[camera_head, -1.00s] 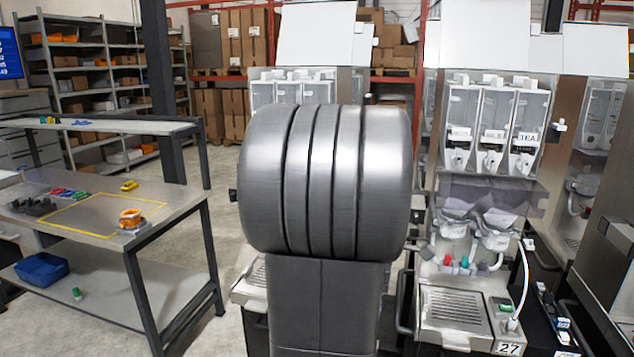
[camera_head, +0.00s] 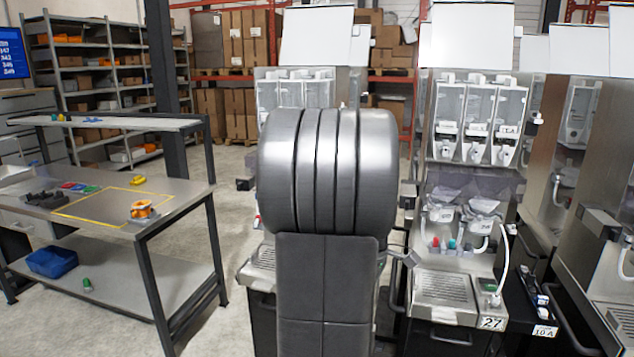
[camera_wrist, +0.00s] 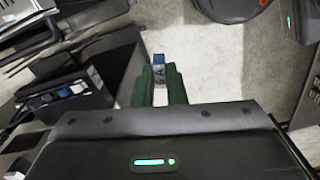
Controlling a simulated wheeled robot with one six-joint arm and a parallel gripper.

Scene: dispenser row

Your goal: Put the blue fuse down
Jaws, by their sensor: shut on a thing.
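In the wrist view, my gripper (camera_wrist: 159,84) has its dark green fingers closed on the blue fuse (camera_wrist: 159,70). The fuse has a blue end and a pale marked face with an "A" on it. It sticks out past the fingertips, above the grey floor. In the head view my own arm fills the middle, and neither the gripper nor the fuse can be made out there.
A dark bin labelled "10 A" (camera_head: 543,331) stands beside the dispenser machine numbered 27 (camera_head: 447,315). On the left is a workbench (camera_head: 190,200) with a yellow outline, an orange roll (camera_head: 142,210) and a blue bin (camera_head: 52,262) below. Grey floor is open between them.

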